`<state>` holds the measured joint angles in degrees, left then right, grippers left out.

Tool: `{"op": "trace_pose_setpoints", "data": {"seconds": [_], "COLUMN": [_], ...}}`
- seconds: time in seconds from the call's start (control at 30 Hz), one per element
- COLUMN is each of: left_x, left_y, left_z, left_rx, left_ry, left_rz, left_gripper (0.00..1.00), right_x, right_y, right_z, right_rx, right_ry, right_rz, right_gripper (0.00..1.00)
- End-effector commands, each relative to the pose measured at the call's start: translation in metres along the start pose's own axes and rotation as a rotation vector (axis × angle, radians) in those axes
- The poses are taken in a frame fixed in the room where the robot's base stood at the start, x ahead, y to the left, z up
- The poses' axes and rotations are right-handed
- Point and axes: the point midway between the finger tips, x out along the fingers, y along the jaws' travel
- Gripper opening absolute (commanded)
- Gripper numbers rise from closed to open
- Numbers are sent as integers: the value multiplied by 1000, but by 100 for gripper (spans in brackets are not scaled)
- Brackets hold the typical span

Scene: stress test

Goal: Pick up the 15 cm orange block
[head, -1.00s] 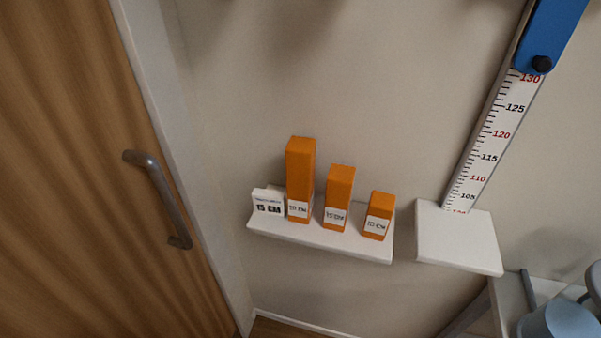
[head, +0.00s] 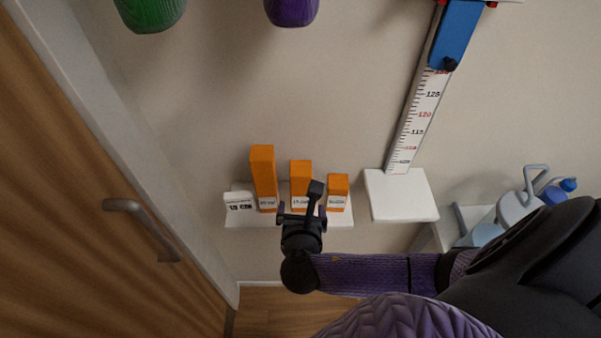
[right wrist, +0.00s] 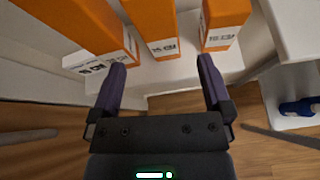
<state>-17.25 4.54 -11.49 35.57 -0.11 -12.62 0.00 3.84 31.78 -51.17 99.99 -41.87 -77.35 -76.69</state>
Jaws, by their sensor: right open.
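Three orange blocks of falling height stand upright on a white wall shelf (head: 247,221). The tallest block (head: 263,177) is at the left. The middle block (head: 300,172) carries a label that looks like 15 cm, and its lower part is partly covered by my right gripper. The shortest block (head: 338,190) is at the right. A white sign (head: 238,203) reading 15 CM stands at the shelf's left end. My right gripper (head: 300,205) is open and empty in front of the shelf. In the right wrist view the middle block (right wrist: 152,25) lies ahead, between the spread fingers. My left gripper is out of view.
A wooden door with a grey handle (head: 143,228) is at the left. A height scale (head: 414,122) stands above a white platform (head: 402,195) right of the shelf. Blue-grey items (head: 485,235) are at the far right. Green (head: 150,12) and purple (head: 291,10) objects are at the top.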

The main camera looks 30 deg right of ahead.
Motion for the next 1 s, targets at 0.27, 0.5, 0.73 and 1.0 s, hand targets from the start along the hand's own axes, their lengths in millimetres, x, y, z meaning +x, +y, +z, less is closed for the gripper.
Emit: {"op": "trace_pose_setpoints", "data": {"seconds": [0.27,0.5,0.73,1.0], "left_x": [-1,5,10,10], "left_y": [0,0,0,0], "left_z": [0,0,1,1], "left_rx": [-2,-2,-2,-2], "left_ry": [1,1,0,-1], "left_rz": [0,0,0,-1], "left_gripper": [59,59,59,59], "right_x": [18,59,82,81], "right_y": [6,6,6,7], "right_z": [34,45,46,47], "right_rx": [-106,-101,-100,-99], "right_ry": [-88,-87,-81,-80], "right_rz": [9,8,11,11], "right_gripper": [100,100,100,72]}}
